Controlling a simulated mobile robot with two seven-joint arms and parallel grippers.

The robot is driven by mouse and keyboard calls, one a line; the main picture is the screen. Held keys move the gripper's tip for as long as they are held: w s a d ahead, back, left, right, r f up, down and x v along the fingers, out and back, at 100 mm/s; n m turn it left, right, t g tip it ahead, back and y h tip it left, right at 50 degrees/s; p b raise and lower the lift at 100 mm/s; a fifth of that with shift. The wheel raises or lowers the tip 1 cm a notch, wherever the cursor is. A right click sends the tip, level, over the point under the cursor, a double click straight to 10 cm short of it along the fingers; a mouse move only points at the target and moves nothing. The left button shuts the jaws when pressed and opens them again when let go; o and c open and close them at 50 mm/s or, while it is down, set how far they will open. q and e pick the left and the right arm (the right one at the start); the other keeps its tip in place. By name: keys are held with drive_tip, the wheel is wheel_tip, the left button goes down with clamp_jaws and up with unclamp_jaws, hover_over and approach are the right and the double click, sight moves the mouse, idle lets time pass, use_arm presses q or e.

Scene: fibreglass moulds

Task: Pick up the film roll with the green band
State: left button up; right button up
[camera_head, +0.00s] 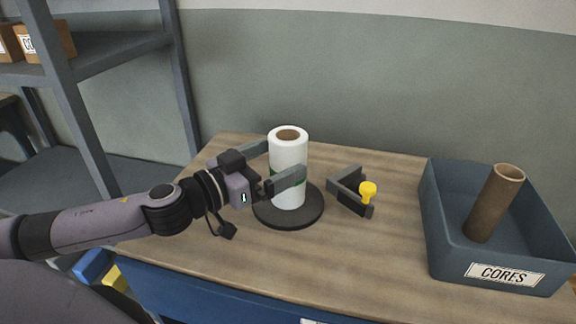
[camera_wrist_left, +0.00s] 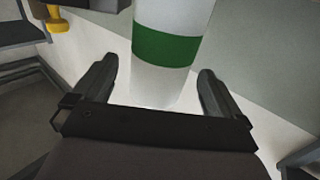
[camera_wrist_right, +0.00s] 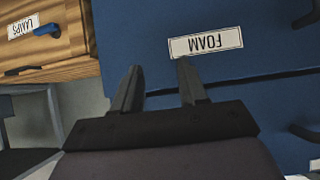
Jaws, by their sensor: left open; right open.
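The white film roll (camera_head: 289,152) with a green band stands upright on a round dark plate (camera_head: 288,217) on the wooden table. Its green band shows large in the left wrist view (camera_wrist_left: 166,47). My left gripper (camera_head: 280,164) is open, with one finger on the near side of the roll and the other on the far side, around band height. In the left wrist view the open fingers (camera_wrist_left: 156,88) flank the roll, with gaps beside it. My right gripper (camera_wrist_right: 155,84) is open and empty in front of a blue drawer front labelled FOAM.
A grey bracket with a yellow knob (camera_head: 368,188) sits just right of the plate. A blue-grey bin labelled CORES (camera_head: 449,262) holds a brown tube (camera_head: 494,203) at the right. Grey shelving (camera_head: 118,52) stands at the left. The table front is clear.

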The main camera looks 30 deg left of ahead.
use_arm(q)
drive_tip(key=shift+r+p+x, duration=0.2)
drive_tip(key=shift+p+x, duration=0.45)
drive_tip(key=shift+x, duration=0.45)
drive_tip(key=shift+p+x, duration=0.4)
drive_tip(key=shift+x, duration=0.45)
drive_tip(key=shift+w+d+f, duration=0.2)
drive_tip(key=shift+w+d, duration=0.1)
drive_tip(key=shift+w, duration=0.35)
drive_tip(key=shift+r, duration=0.1)
drive_tip(key=c, duration=1.4)
